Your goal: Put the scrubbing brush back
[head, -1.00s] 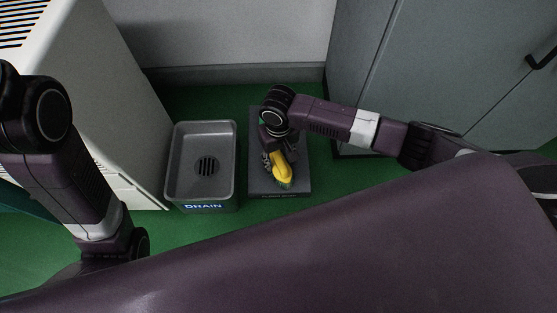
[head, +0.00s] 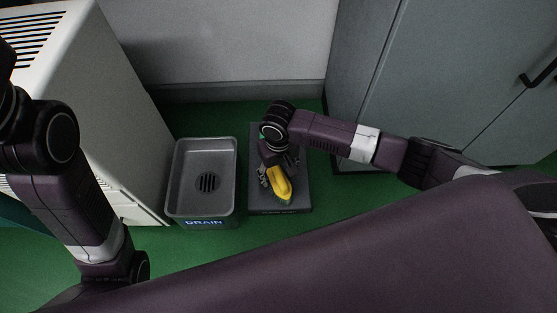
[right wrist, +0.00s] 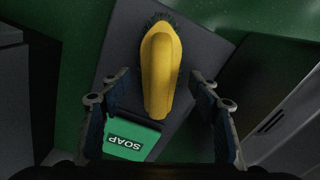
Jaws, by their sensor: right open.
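The scrubbing brush (head: 282,187) has a yellow body and dark green bristles. It is over the dark grey slab (head: 298,202) on the floor, and in the right wrist view the brush (right wrist: 160,75) lies between my spread fingers. My right gripper (head: 277,172) is open from above, with a gap on each side of the brush in the wrist view (right wrist: 160,88). A green block marked SOAP (right wrist: 132,140) sits beside the brush's near end. My left arm shows at the left, but its gripper is out of view.
A grey basin marked DRAIN (head: 205,218) stands just left of the slab. A white vented cabinet (head: 120,120) is at the left. Grey cabinet doors (head: 430,75) with a black handle stand at the right. Green floor (head: 190,245) is clear in front of the basin.

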